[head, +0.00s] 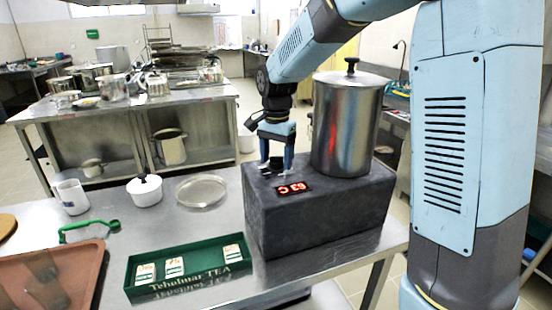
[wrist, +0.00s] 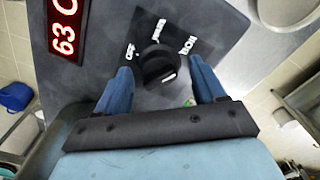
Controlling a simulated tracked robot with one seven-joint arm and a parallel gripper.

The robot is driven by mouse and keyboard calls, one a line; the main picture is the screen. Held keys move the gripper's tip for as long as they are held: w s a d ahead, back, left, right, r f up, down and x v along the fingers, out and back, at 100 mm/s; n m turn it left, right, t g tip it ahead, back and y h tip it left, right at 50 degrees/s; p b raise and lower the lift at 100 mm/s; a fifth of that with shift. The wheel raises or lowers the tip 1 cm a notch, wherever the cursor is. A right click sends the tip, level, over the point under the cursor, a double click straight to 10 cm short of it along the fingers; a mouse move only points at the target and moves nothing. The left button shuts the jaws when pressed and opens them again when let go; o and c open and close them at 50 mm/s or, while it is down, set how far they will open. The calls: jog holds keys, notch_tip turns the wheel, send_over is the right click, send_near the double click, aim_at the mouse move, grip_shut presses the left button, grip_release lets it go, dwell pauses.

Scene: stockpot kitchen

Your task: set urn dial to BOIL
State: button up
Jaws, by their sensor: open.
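The urn is a steel pot (head: 345,130) with a lid, standing on a dark grey block (head: 325,215). The block's top carries a black dial (wrist: 157,64), with labels reading OFF, an unclear middle word, and BOIL (wrist: 187,45) arced around its far side. A short white mark shows on the knob's near, lower-right part; I cannot tell which label the dial is set to. My gripper (head: 276,170) points down over the dial. In the wrist view its blue fingers are open, one on each side of the knob, with gaps visible.
A red display (head: 294,188) on the block reads 63 C. On the steel table are a green tea box (head: 190,283), a white lidded pot (head: 145,190), a round metal plate (head: 201,191), a white mug (head: 72,197) and a brown tray (head: 85,262). The pot stands close right of my gripper.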

notch_tip(320, 180, up, 13)
jog(key=shift+r, duration=0.15)
dwell(0.5)
